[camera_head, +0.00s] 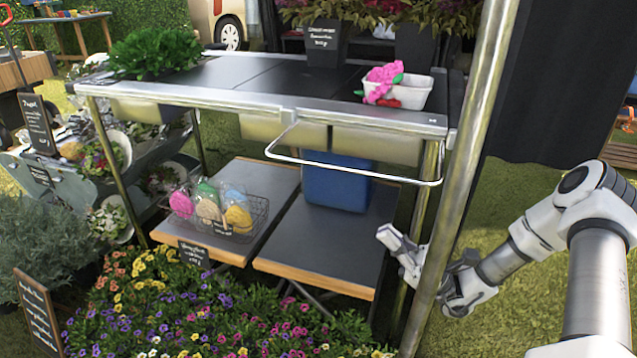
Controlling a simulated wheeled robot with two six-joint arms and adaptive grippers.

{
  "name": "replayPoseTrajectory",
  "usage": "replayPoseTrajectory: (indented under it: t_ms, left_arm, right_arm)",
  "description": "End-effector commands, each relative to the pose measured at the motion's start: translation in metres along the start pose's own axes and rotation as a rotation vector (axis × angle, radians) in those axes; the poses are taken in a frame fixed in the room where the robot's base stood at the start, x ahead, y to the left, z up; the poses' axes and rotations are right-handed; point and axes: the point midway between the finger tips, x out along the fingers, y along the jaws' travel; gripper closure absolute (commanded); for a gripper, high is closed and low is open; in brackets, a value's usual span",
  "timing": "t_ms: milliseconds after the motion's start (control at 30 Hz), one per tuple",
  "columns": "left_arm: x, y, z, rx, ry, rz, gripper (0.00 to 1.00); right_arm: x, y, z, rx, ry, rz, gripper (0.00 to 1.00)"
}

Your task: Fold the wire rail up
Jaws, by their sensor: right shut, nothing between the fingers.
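The wire rail (350,172) is a thin, shiny metal bar bent into a long U. It joins the front edge of the metal-framed cart (250,103) and sticks out toward me, its long bar lower than the tabletop edge. My right gripper (400,252) is shut and empty, below the rail's right end and apart from it. A slanted metal pole (465,165) crosses in front of part of the right gripper and wrist. My left gripper is not in view.
Under the cart are a blue box (337,182) and a wire basket (243,217) with colourful packets. A white planter (408,92) with pink flowers sits on top. Flowers (190,315) fill the ground in front. A dark cloth (560,90) hangs right of the pole.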

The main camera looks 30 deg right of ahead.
Motion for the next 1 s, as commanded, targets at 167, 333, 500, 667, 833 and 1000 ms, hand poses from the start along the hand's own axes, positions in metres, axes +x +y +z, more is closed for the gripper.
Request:
replayPoseTrajectory:
  t_ms: [167,333,500,667,833,1000]
  left_arm:
    - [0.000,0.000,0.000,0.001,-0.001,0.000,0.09]
    - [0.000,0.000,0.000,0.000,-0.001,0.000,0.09]
    - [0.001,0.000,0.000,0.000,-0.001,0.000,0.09]
    - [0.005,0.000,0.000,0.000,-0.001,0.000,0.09]
    - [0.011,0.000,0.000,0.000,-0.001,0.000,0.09]
    - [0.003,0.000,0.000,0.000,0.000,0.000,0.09]
  right_arm:
    - [0.000,0.000,0.000,0.000,0.000,0.000,1.00]
    - [0.006,0.000,0.000,0.001,0.000,0.001,1.00]
    - [0.033,0.001,0.000,0.001,-0.003,0.004,1.00]
    - [0.067,0.001,-0.001,0.001,-0.002,0.006,1.00]
    - [0.104,0.002,-0.001,0.000,-0.001,0.006,1.00]
    - [0.123,0.000,0.023,-0.001,-0.003,-0.001,1.00]
